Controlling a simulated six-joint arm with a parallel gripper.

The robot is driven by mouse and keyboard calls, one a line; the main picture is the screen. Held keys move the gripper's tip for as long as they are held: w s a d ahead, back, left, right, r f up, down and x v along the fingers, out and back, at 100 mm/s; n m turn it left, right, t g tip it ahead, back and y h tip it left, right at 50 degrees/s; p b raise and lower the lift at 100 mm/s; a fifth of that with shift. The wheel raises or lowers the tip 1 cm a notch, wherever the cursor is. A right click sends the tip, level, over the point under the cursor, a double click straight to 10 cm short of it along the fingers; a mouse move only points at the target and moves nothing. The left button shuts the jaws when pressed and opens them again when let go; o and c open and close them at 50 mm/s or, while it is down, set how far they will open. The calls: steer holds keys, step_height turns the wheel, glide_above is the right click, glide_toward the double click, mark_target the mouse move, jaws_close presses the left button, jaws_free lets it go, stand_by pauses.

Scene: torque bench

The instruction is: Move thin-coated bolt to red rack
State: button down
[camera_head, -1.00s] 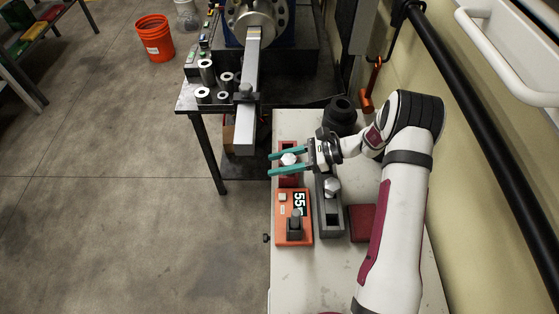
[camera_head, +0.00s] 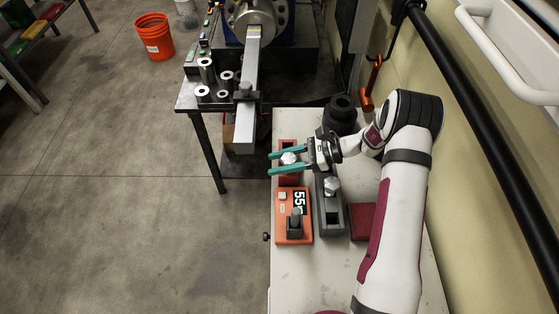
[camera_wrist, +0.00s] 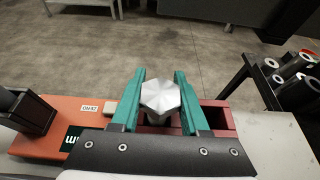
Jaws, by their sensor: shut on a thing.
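My gripper (camera_head: 288,162) with teal fingers is shut on a silver hex-head bolt (camera_wrist: 161,99), whose head shows between the fingers in the wrist view. The bolt head also shows in the head view (camera_head: 289,158). The red rack (camera_head: 288,178) lies under the fingers, and the bolt is over it. The red rack also shows in the wrist view (camera_wrist: 217,117). The bolt's shank is mostly hidden, so I cannot tell how deep it sits in the rack. Another hex-head bolt (camera_head: 331,186) stands in the grey rack (camera_head: 331,220) to the right.
An orange device (camera_head: 283,234) marked 55 sits just in front of the red rack. A dark red block (camera_head: 363,222) lies right of the grey rack. Black round parts (camera_head: 340,115) stand behind. A dark bench (camera_head: 190,102) with metal cylinders is at back left. The front of the white table (camera_head: 310,280) is clear.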

stand_by(0.3)
steer(key=shift+c, duration=1.6)
jaws_free()
steer(key=v, duration=0.7)
steer(key=shift+d, duration=0.25)
steer(key=shift+r, duration=0.1)
